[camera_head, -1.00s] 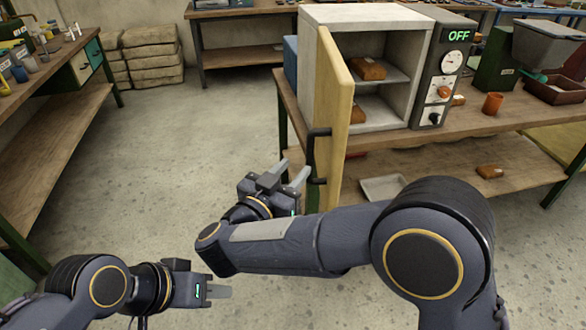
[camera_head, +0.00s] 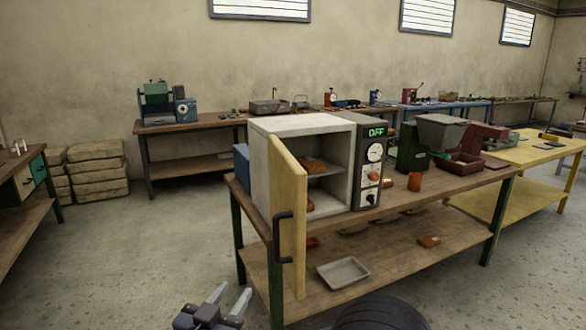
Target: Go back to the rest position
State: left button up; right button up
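Part of my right arm shows at the bottom, right of the gripper.
A side bench (camera_head: 25,198) is at left. The floor (camera_head: 140,255) between is clear.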

jog(key=w+d+r+y+p, duration=0.1)
jog(key=w+d+r+y, duration=0.55)
jog(key=r, duration=0.25)
jog(key=s+d+r+n+g+y+p, duration=0.1)
jog(key=s+d+r+n+y+p, duration=0.2)
jog(key=d, duration=0.7)
pick_arm(q)
jog(key=r, duration=0.5)
jog(key=shift+w+d+p, duration=0.1)
jog(key=shift+w+p, duration=0.2)
jog(key=shift+p, duration=0.1)
pick_arm(e)
jog(key=s+d+f+g, duration=0.3)
jog(key=s+d+f, duration=0.2)
jog(key=s, duration=0.4)
jog(key=s+d+f+g, duration=0.4)
jog(key=s+d+f, duration=0.1)
jog(key=s, duration=0.4)
jog(key=s+d+f+m+g, duration=0.1)
jog(key=s+d+f+g, duration=0.2)
jog(key=s, duration=0.6)
jog(key=d+f, duration=0.2)
jog(key=d, duration=0.1)
jog(key=shift+g, duration=0.3)
jog(key=shift+w+r+h, duration=0.1)
jog(key=shift+h, duration=0.15)
